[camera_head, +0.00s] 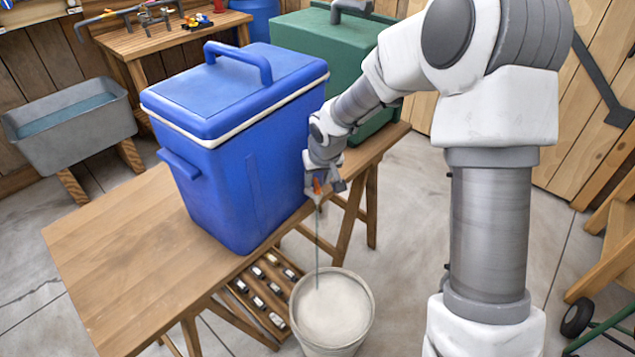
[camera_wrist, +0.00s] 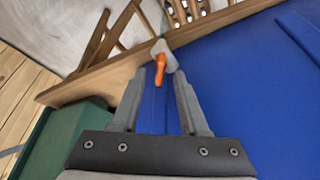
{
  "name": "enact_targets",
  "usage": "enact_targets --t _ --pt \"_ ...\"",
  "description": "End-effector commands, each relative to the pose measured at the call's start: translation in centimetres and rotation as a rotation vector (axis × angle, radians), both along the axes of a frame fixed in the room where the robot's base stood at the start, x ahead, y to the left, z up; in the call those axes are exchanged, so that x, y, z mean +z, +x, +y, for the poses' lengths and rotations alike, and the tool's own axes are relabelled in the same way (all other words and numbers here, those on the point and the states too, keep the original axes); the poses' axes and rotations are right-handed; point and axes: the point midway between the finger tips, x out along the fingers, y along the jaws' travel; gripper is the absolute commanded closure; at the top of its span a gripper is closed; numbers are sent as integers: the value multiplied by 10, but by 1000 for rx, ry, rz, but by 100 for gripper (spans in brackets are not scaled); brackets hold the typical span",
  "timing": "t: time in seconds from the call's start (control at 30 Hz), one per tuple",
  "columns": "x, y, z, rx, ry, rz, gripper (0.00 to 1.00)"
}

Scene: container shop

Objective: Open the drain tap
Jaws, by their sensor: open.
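The blue cooler (camera_head: 240,150) stands on the wooden table, its lid shut; its blue wall also fills much of the wrist view (camera_wrist: 235,85). The drain tap sits low on the cooler's right side, with a grey body (camera_wrist: 160,47) and an orange handle (camera_wrist: 160,70). My gripper (camera_head: 324,185) is at the tap; in the wrist view its two fingers (camera_wrist: 161,75) are apart, with the orange handle between their tips. Contact with the handle cannot be told. A thin stream (camera_head: 317,245) runs from the tap down into the pale bucket (camera_head: 332,310) below.
The wooden table (camera_head: 120,250) has free room left of the cooler. A green cooler (camera_head: 325,45) stands behind it. A rack of bottles (camera_head: 268,290) is under the table. A grey trough (camera_head: 70,125) and a workbench (camera_head: 160,35) are behind left; a green-framed cart (camera_head: 600,320) is right.

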Motion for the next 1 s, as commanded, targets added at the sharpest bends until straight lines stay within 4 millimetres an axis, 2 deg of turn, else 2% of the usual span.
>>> enact_targets --t 0.37,0.6,0.63,1.0 --pt "-5 2 1 0 0 -1 56" --pt "-5 2 1 0 0 0 98" --pt "-5 2 1 0 0 0 100" --pt "-5 2 0 7 0 0 100"
